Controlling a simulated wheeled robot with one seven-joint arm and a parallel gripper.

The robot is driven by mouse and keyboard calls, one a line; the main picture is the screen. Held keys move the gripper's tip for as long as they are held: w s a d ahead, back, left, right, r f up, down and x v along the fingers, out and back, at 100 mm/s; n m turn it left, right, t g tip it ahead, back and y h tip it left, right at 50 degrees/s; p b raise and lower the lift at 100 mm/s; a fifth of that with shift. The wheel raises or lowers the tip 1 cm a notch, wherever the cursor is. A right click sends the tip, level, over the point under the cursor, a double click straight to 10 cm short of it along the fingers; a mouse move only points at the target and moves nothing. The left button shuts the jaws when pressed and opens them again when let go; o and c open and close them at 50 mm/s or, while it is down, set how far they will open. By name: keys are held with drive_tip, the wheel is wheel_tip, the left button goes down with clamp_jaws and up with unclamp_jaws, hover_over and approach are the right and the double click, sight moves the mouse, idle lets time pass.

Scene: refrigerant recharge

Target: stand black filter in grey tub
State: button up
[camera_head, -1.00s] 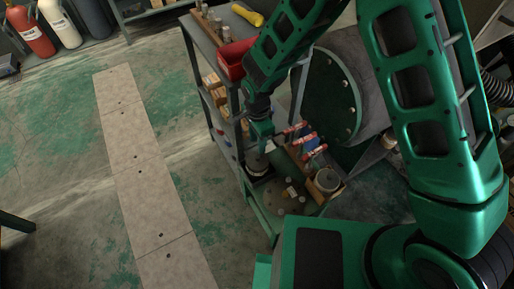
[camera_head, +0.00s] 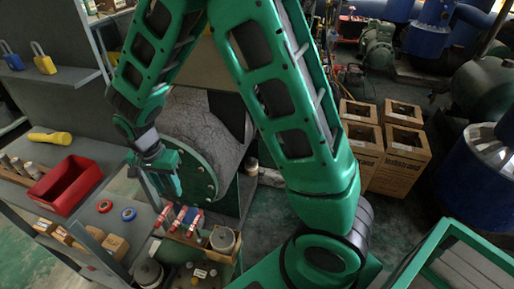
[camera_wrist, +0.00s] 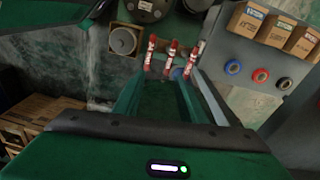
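I cannot clearly identify the black filter. A dark round pot-like thing (camera_head: 148,272) stands near the bottom of the head view, left of the vials. A short grey cylinder (camera_head: 222,238) stands right of the vials; it also shows in the wrist view (camera_wrist: 123,40). I cannot tell whether either is the grey tub.
A red bin (camera_head: 66,185), a yellow torch (camera_head: 50,137) and red and blue rings (camera_head: 116,208) lie on the grey shelf unit at left. A large grey tank (camera_head: 205,125) stands behind my gripper. Cardboard boxes (camera_head: 400,160) stand at right.

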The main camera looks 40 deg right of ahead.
drive_tip(key=s+d+r, duration=0.3)
drive_tip(key=d+r, duration=0.1)
drive_tip(key=d, duration=0.3)
drive_tip(key=s+d+r+n, duration=0.1)
drive_tip(key=s+d+r, duration=0.25)
drive_tip(key=d, duration=0.35)
drive_tip(key=s+d+r, duration=0.2)
drive_tip(key=d+r, duration=0.3)
drive_tip(key=d, duration=0.3)
drive_tip(key=s+d+r+n, duration=0.1)
drive_tip(key=s+d, duration=0.3)
drive_tip(key=s, duration=0.5)
drive_tip(key=s+d+r+n+y, duration=0.1)
drive_tip(key=s+d+r, duration=0.2)
drive_tip(key=s, duration=0.5)
drive_tip(key=shift+s+d, duration=0.35)
drive_tip(key=shift+d, duration=0.2)
drive_tip(key=shift+w+f+g, duration=0.3)
drive_tip(key=shift+w, duration=0.35)
